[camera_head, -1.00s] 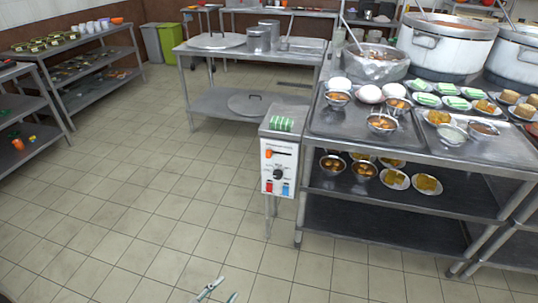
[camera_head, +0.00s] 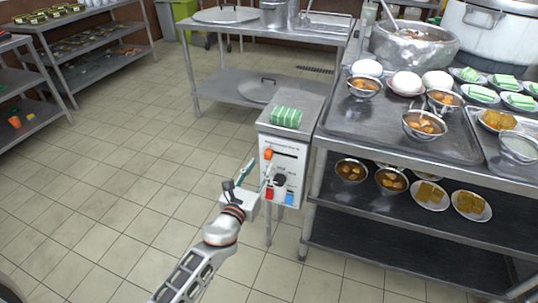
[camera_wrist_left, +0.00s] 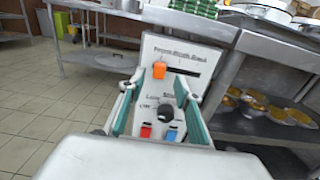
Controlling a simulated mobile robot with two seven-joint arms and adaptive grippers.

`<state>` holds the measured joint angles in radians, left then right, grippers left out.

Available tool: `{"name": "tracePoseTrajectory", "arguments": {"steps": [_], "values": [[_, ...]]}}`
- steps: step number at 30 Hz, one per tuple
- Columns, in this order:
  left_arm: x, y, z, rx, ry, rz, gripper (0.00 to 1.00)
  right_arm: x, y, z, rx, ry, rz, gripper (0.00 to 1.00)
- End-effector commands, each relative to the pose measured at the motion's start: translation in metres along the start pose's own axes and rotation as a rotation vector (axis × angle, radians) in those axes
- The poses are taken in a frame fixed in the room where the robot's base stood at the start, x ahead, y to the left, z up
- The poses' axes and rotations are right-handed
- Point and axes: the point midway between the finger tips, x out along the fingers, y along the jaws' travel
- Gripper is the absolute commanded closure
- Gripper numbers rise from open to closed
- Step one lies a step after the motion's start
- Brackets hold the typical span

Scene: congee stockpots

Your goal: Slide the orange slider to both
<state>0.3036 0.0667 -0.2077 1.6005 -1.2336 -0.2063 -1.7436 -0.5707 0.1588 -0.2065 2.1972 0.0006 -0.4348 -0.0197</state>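The orange slider (camera_head: 268,154) sits at the left end of a dark horizontal slot on the white front panel (camera_head: 292,157) of a grey box. In the left wrist view the orange slider (camera_wrist_left: 159,69) shows between the fingers, near the left one. Below it are a dark knob (camera_head: 280,180), a red switch (camera_wrist_left: 146,131) and a blue switch (camera_wrist_left: 171,134). My left gripper (camera_head: 256,172) is open in front of the panel, its fingers apart with nothing between them that I can see held. Any contact with the panel cannot be told. My right gripper is not in view.
A green-striped bundle (camera_head: 286,117) lies on top of the box. A steel table (camera_head: 330,150) with bowls, plates and a large pot (camera_head: 414,45) stands close on the right. Another steel table (camera_head: 228,33) is behind. The tiled floor on the left is clear.

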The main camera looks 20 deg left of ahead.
Motion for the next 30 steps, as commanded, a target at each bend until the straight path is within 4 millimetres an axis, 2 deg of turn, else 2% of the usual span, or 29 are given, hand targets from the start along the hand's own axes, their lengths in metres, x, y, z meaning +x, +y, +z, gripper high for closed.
{"name": "tracePoseTrajectory", "arguments": {"steps": [6, 12, 16, 24, 28, 30], "values": [[0.035, 0.000, -0.001, -0.003, 0.001, 0.002, 0.67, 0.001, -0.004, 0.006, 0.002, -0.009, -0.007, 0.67], [0.056, 0.000, -0.002, -0.006, 0.002, 0.001, 0.67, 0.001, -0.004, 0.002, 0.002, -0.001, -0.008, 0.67], [0.063, 0.000, -0.001, -0.006, 0.001, 0.001, 0.67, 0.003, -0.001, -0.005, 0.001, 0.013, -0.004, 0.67], [0.064, 0.000, 0.000, -0.006, 0.000, 0.001, 0.67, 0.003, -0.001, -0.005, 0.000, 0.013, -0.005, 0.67], [0.064, 0.000, 0.000, -0.006, 0.000, 0.001, 1.00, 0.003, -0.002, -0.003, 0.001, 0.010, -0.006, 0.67], [0.064, 0.000, 0.000, -0.006, 0.000, 0.001, 1.00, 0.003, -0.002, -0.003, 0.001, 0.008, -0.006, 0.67]]}}
